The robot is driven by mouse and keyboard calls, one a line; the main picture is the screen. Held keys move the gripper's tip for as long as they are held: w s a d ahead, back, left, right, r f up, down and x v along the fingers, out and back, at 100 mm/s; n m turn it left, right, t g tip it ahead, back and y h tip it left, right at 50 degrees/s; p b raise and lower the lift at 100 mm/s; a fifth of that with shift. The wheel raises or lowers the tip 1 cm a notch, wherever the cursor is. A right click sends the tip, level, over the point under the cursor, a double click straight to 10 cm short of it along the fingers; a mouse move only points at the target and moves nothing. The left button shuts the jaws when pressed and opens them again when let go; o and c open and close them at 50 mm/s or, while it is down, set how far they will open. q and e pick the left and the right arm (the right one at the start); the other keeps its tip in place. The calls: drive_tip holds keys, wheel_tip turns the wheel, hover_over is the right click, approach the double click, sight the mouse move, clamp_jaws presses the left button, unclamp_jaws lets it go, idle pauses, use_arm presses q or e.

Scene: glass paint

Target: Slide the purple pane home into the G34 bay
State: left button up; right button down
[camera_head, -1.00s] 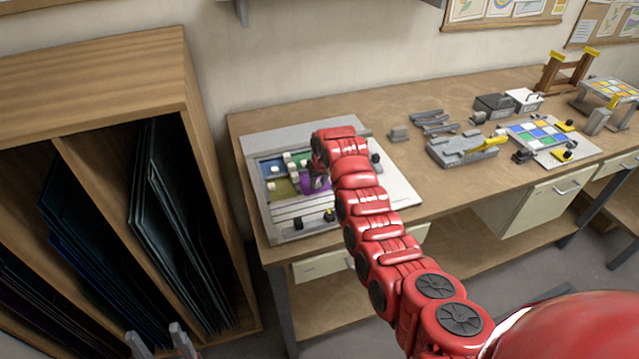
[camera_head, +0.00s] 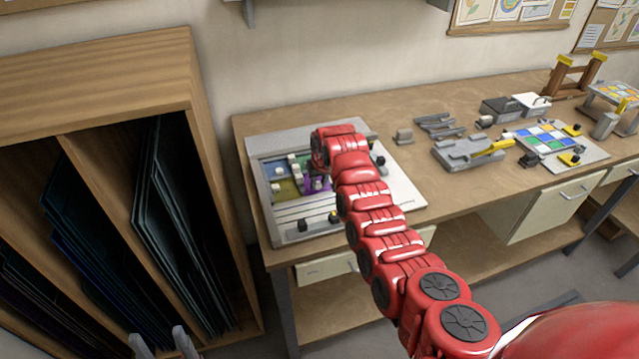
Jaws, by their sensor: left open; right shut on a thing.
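The purple pane (camera_head: 310,185) lies on the pale frame board (camera_head: 398,193) on the bench, next to blue, green and olive panes. My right arm reaches over the board and hides much of it. My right gripper (camera_head: 319,182) is at the purple pane, largely hidden by its own wrist, and is shut on the pane. The bay label G34 is not readable. My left gripper (camera_head: 163,346) shows as two grey fingers, apart and empty, at the bottom left edge, away from the board.
A wooden rack (camera_head: 95,65) with dark sheets stands left of the bench. Grey tools (camera_head: 440,125), a grey fixture with a yellow handle (camera_head: 470,152) and a second board of coloured panes (camera_head: 590,158) lie to the right. Small white and black blocks sit on the frame board.

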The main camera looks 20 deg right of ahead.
drive_tip(key=shift+w+a+r+b, duration=0.1)
drive_tip(key=shift+a+b, duration=0.15)
drive_tip(key=shift+b, duration=0.15)
idle(0.8)
drive_tip(key=c, duration=0.6)
unclamp_jaws()
drive_tip(key=shift+d+r, duration=0.1)
drive_tip(key=shift+r, duration=3.3)
